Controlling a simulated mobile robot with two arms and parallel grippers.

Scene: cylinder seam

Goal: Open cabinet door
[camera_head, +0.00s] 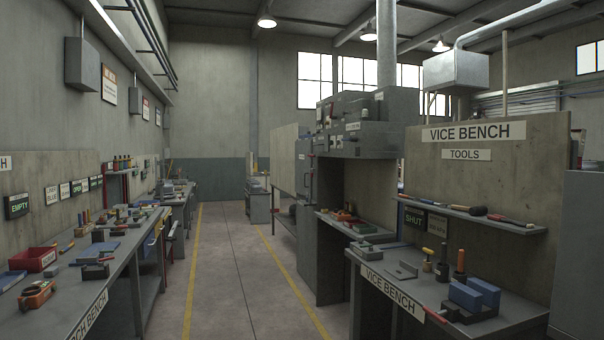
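Neither of my grippers shows in the head view. No door is clearly marked as the cabinet door. A tall grey cabinet-like body (583,245) stands at the right edge, cut off by the picture. I cannot make out a handle on it, nor whether it has a door or is shut. A narrow grey upright panel (303,175) with what may be a handle stands mid-picture beside a dark machine unit; I cannot tell if it is a door.
A concrete aisle (238,265) between yellow lines runs clear ahead. A long workbench (125,262) with tools and a red bin (33,259) lines the left. The vice bench (393,290) with a blue block (466,297) and a tool shelf (470,214) stands at right.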

